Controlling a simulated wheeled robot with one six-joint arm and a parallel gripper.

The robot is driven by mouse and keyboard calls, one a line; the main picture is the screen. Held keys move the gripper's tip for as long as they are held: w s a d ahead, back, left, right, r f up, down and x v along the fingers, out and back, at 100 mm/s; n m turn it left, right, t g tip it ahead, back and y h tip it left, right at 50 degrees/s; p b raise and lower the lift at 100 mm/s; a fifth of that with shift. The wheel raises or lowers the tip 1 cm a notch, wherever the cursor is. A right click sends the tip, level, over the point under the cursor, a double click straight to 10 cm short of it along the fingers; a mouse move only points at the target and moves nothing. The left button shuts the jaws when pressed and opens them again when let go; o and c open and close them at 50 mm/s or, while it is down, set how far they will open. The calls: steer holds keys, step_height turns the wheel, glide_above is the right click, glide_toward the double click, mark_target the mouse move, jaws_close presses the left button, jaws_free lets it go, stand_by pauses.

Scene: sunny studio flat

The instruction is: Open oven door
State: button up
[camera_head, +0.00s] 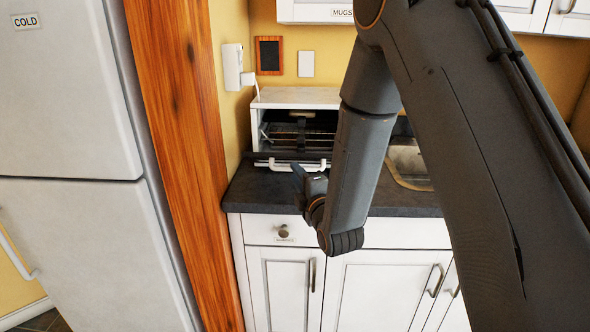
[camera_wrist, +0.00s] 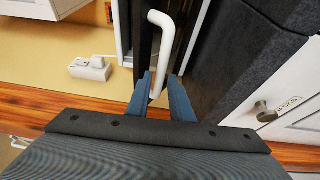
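A small white oven (camera_head: 296,97) stands on the dark counter in the head view. Its front is open: the dark interior and a wire rack show, and the door (camera_head: 262,157) is folded down low in front. The white door handle (camera_head: 278,166) runs along the door's front edge. My gripper (camera_head: 300,172) is at the handle, partly hidden by its own wrist. In the wrist view, the blue fingers of my gripper (camera_wrist: 163,78) stand apart, one on each side of the end of the white handle (camera_wrist: 165,45). A narrow gap shows beside the handle, so they do not look clamped on it.
The dark counter (camera_head: 250,195) lies under the oven, with white drawers and cupboards (camera_head: 285,280) below. A sink (camera_head: 408,162) is to the right, partly behind my arm. A wooden post (camera_head: 185,150) and a white fridge (camera_head: 75,120) stand to the left.

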steer(key=shift+x, duration=1.1)
steer(key=shift+s, duration=0.1)
jaws_close()
steer(key=f+b, duration=0.2)
steer(key=f, duration=0.1)
steer(key=s+f+b, duration=0.1)
steer(key=f+b, duration=0.1)
steer(key=shift+f, duration=0.2)
steer(key=shift+r, duration=0.1)
